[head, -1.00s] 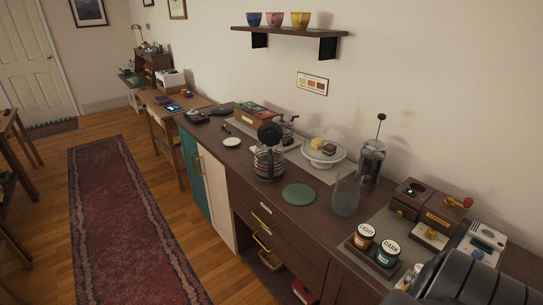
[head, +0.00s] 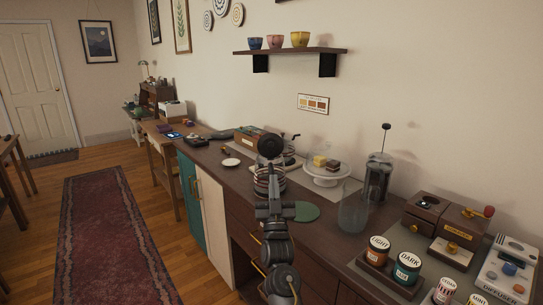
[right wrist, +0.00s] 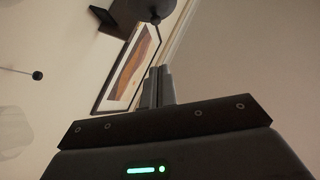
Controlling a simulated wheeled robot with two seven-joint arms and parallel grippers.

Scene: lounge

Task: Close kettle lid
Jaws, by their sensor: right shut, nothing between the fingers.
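The kettle (head: 260,182), glass with dark bands, stands on the dark counter. Its round black lid (head: 270,146) stands raised on edge above the body, so the kettle is open. My right gripper (head: 271,168) points away from me in front of the kettle, just below the lid in the picture, and hides part of the body. In the right wrist view its fingers (right wrist: 159,86) are shut and empty. A dark rounded shape (right wrist: 150,8) lies beyond the fingertips at the top edge, probably the lid. Contact cannot be told. My left gripper is not in view.
A green round mat (head: 306,212) and a glass jug (head: 354,214) are right of the gripper. A cake stand (head: 327,180) and a French press (head: 377,180) stand behind. Canisters (head: 407,268) are at the front right. A white saucer (head: 231,162) lies left.

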